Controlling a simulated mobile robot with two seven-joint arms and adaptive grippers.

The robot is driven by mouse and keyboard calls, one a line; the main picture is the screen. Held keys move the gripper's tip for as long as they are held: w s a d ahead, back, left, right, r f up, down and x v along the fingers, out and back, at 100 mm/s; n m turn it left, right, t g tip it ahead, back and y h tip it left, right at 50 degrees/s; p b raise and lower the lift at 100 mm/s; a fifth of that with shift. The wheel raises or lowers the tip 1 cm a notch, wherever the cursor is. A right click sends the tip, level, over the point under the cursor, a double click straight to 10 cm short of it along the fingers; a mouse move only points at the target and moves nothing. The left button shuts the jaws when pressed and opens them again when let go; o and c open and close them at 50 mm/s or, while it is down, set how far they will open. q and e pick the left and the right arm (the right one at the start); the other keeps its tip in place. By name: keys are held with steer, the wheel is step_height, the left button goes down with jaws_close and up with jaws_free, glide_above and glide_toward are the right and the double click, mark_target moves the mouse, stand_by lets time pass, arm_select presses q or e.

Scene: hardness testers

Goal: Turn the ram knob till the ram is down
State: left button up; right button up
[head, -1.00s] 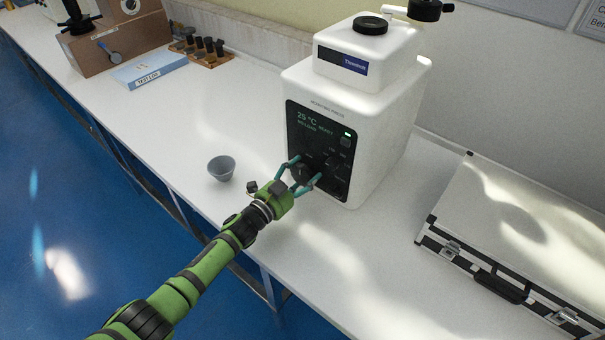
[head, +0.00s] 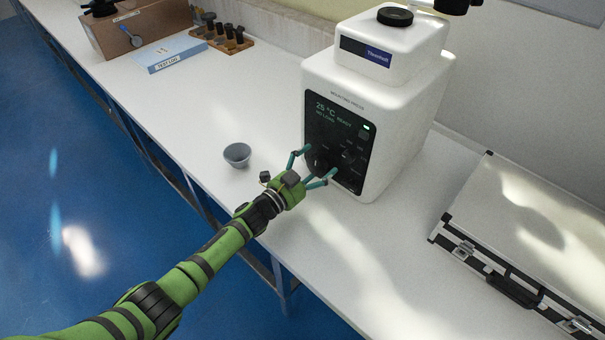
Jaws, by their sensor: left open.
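The white mounting press (head: 395,125) stands on the bench, its dark front panel (head: 336,122) reading 25 °C, READY and NO LOAD. A dark round knob (head: 319,162) sits low on the panel, partly behind my gripper; I cannot read its label. My left gripper (head: 320,168) is open, its teal fingers spread on either side of this knob. I cannot tell whether they touch it. The ram itself is not visible. My right gripper is not in view.
A grey bowl (head: 237,155) stands left of my gripper. A silver case (head: 535,235) lies on the right. A blue test log (head: 168,55), a rack of dark pieces (head: 224,38) and a brown box (head: 140,28) are at the back left. The bench front is clear.

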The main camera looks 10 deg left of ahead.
arm_select(q)
steer(key=v, duration=1.1)
steer(key=shift+s+a, duration=0.15)
steer(key=shift+a, duration=0.2)
steer(key=shift+f, duration=0.1)
